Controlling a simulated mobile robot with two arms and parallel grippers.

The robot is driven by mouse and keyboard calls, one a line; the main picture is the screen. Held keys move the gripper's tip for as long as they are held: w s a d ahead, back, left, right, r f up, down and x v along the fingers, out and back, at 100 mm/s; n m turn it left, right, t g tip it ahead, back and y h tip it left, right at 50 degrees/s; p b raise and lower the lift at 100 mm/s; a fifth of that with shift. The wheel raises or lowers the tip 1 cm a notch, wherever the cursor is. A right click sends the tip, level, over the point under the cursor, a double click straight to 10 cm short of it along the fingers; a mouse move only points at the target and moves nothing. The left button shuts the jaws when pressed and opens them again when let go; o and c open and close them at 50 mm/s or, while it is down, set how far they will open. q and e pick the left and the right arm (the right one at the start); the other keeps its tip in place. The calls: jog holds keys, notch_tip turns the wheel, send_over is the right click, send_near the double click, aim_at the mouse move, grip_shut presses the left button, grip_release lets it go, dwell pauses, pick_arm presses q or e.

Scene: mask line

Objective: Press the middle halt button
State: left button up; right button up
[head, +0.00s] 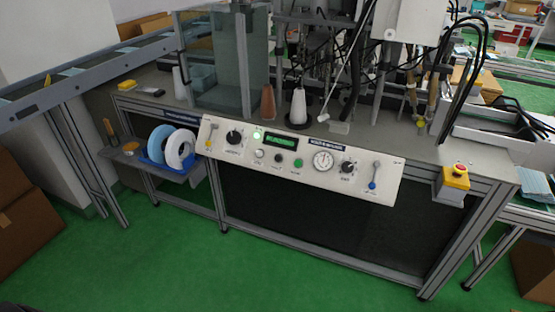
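A white control panel (225,158) runs along the front edge of the machine bench. The middle button is unobstructed. Neither of my grippers is in view.
The panel also has dark knobs (233,136), a round gauge (323,160) and two levers. A yellow box with an emergency-stop knob (455,171) hangs at the right corner. A side shelf holds white and blue rolls (180,150). The green floor (220,265) in front is clear.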

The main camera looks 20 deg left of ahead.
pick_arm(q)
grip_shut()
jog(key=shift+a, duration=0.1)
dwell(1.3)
